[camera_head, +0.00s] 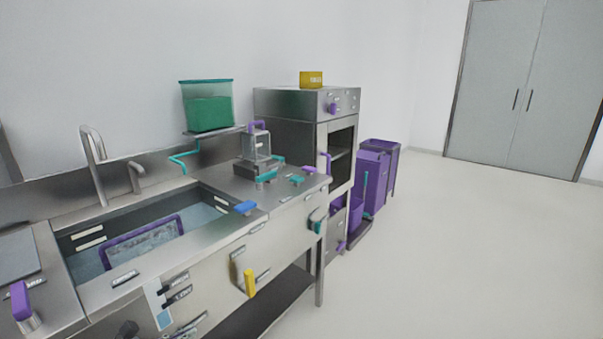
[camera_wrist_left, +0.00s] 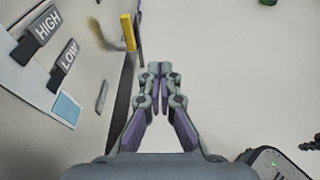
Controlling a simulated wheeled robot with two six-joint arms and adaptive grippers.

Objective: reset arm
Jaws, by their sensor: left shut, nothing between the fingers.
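My left gripper (camera_wrist_left: 160,70) is shut and empty in the left wrist view, its two fingertips together. It hangs in front of the steel counter's front panel, over the pale floor. My right gripper cannot be made out in either view.
The counter front (camera_head: 215,275) carries a yellow handle (camera_head: 250,283) and HIGH and LOW labels (camera_wrist_left: 43,27). A sink (camera_head: 200,213) holds a purple-framed rack (camera_head: 145,240). Purple bins (camera_head: 372,180) stand beyond the oven cabinet (camera_head: 289,103). The floor (camera_head: 470,250) at right is clear.

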